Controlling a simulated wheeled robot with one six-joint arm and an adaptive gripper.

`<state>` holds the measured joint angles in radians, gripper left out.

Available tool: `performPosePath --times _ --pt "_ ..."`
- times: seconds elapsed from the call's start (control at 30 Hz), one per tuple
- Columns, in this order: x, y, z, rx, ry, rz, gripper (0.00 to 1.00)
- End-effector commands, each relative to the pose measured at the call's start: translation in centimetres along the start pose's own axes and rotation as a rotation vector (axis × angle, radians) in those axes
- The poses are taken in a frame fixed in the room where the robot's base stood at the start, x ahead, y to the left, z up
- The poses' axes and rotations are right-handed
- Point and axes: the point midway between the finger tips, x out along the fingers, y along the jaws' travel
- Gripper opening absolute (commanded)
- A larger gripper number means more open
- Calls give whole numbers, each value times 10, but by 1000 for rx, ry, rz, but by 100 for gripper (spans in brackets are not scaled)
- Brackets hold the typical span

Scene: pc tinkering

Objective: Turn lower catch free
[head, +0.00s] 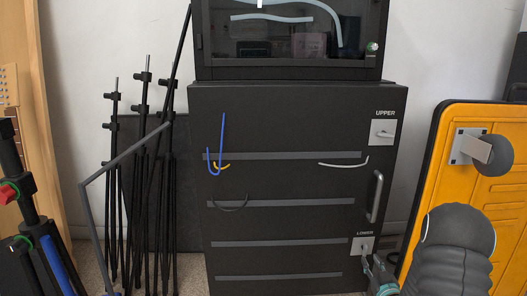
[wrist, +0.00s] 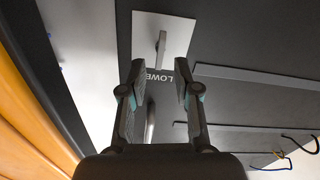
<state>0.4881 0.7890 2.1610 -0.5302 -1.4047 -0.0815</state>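The lower catch (head: 364,247) is a small metal lever on a pale plate marked LOWER, low on the right of the black cabinet front (head: 280,225). In the wrist view the catch (wrist: 161,45) stands out from its plate (wrist: 180,27), just beyond my fingertips. My gripper (wrist: 159,82) is open and empty, with a finger on each side of the line to the lever. There seems to be a gap between fingertips and lever. In the head view my gripper (head: 373,264) is just below and right of the catch, and its fingertips are hard to make out.
The upper catch (head: 385,133) sits near the cabinet's top right. A vertical handle (head: 375,196) is between the two catches. Cables (head: 345,164) hang on the front. Black stands (head: 143,170) are at left, and an orange panel (head: 500,190) is at right.

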Motion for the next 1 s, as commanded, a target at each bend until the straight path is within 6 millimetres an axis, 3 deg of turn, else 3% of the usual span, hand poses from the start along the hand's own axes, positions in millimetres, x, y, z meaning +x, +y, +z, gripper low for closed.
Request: performPosePath --times 0.43,0.73,0.77,0.87,1.0 --pt "22 0 0 -1 1 -1 31" --pt "24 0 0 0 0 0 31" --pt "24 0 0 0 0 0 29" --pt "24 0 0 0 0 0 4" --pt "24 0 0 0 0 0 0"
